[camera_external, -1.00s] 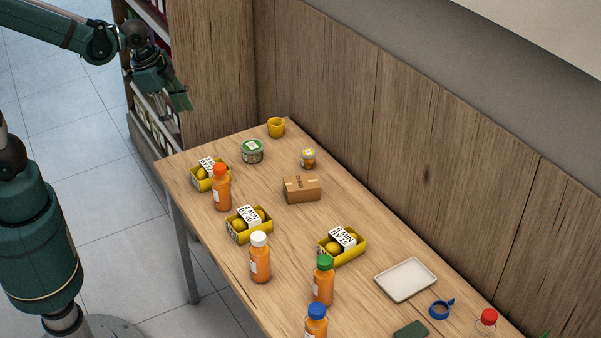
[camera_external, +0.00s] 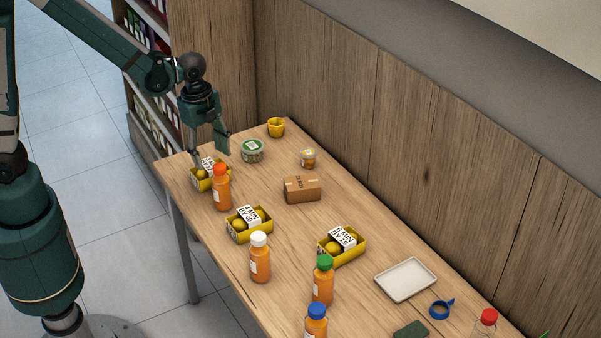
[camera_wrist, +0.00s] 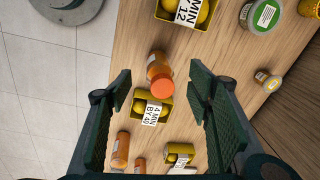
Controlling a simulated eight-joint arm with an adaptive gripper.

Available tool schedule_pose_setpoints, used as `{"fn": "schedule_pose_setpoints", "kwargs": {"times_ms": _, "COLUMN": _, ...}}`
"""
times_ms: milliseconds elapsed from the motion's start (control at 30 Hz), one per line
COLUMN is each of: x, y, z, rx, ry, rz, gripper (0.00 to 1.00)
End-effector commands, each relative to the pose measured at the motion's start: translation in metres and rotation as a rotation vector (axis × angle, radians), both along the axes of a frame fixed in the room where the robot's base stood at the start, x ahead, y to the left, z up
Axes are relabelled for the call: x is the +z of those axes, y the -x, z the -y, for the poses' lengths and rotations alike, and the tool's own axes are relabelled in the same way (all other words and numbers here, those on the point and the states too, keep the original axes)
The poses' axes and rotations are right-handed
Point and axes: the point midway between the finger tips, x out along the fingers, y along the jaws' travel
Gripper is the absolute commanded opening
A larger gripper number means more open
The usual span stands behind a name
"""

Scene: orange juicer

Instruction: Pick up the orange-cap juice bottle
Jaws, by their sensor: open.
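The orange-cap juice bottle (camera_external: 222,190) stands upright near the left end of the table, just in front of a yellow box of fruit. In the wrist view the bottle (camera_wrist: 158,72) shows in the upper middle, with its orange cap toward the camera. My gripper (camera_external: 211,160) hangs pointing down above that end of the table, a little above and behind the bottle. In the wrist view the fingers of my gripper (camera_wrist: 163,95) are wide apart, with nothing held between them. The bottle appears between and slightly beyond the fingers.
Yellow fruit boxes stand beside the bottle (camera_external: 201,181), in the middle (camera_external: 240,232) and to the right (camera_external: 340,255). A white-cap bottle (camera_external: 260,262) and green-cap bottle (camera_external: 323,285) stand nearer the front. A green-lidded tin (camera_external: 252,152) and cardboard box (camera_external: 302,191) are behind.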

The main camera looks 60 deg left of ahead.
Motion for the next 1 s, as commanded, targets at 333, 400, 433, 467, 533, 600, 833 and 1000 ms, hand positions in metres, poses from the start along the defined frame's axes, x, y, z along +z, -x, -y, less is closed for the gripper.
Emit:
{"fn": "schedule_pose_setpoints", "kwargs": {"times_ms": 333, "x": -0.049, "y": -0.012, "z": 0.02, "rx": -0.164, "ry": -0.023, "rz": -0.065, "gripper": 0.51}}
{"fn": "schedule_pose_setpoints", "kwargs": {"times_ms": 400, "x": -0.056, "y": -0.014, "z": 0.022, "rx": -0.186, "ry": -0.025, "rz": -0.072, "gripper": 0.51}}
{"fn": "schedule_pose_setpoints", "kwargs": {"times_ms": 433, "x": -0.058, "y": -0.014, "z": 0.023, "rx": -0.194, "ry": -0.025, "rz": -0.075, "gripper": 0.51}}
{"fn": "schedule_pose_setpoints", "kwargs": {"times_ms": 467, "x": -0.06, "y": -0.014, "z": 0.024, "rx": -0.201, "ry": -0.026, "rz": -0.078, "gripper": 0.51}}
{"fn": "schedule_pose_setpoints", "kwargs": {"times_ms": 533, "x": -0.064, "y": -0.014, "z": 0.025, "rx": -0.214, "ry": -0.028, "rz": -0.083, "gripper": 0.51}}
{"fn": "schedule_pose_setpoints", "kwargs": {"times_ms": 600, "x": -0.066, "y": -0.015, "z": 0.026, "rx": -0.221, "ry": -0.029, "rz": -0.086, "gripper": 0.51}}
{"fn": "schedule_pose_setpoints", "kwargs": {"times_ms": 833, "x": -0.067, "y": -0.015, "z": 0.026, "rx": -0.226, "ry": -0.029, "rz": -0.087, "gripper": 0.51}}
{"fn": "schedule_pose_setpoints", "kwargs": {"times_ms": 1000, "x": -0.067, "y": -0.015, "z": 0.026, "rx": -0.225, "ry": -0.029, "rz": -0.087, "gripper": 0.51}}
